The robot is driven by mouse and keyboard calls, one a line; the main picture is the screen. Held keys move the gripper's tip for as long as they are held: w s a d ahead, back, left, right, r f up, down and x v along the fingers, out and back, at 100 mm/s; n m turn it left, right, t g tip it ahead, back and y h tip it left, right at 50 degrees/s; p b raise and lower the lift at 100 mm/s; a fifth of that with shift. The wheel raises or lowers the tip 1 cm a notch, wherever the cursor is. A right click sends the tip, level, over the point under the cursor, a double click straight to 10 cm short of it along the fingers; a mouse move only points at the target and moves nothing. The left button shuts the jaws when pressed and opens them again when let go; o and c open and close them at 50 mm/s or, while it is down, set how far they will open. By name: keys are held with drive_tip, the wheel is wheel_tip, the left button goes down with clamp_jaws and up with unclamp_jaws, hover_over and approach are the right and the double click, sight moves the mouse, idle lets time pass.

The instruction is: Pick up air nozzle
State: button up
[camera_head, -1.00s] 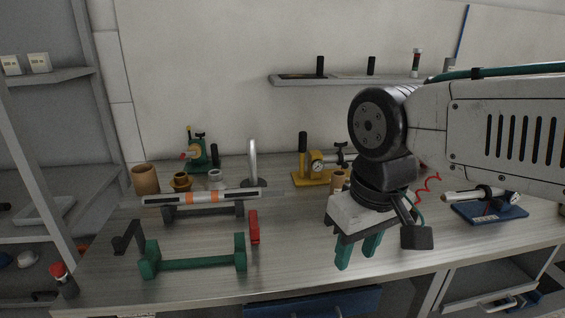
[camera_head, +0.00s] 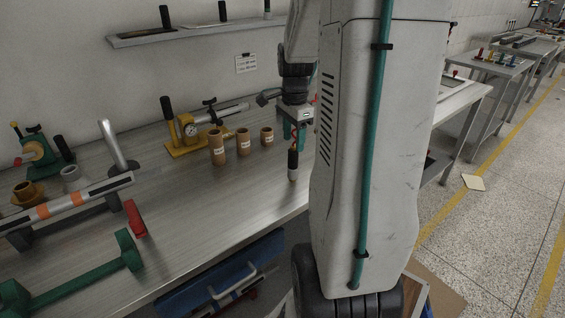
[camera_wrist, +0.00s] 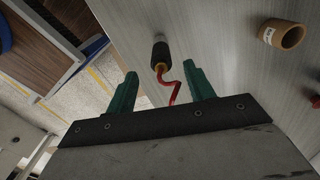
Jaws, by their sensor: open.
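In the wrist view my gripper (camera_wrist: 162,80) is open, one finger on each side of the red coil, with no visible grip on anything.
A green bar (camera_head: 80,279) and a red block (camera_head: 135,219) lie farther left.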

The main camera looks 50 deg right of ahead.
sight(293, 159)
wheel_tip(293, 159, down, 8)
drive_tip(key=shift+d, duration=0.1)
drive_tip(key=c, duration=1.1)
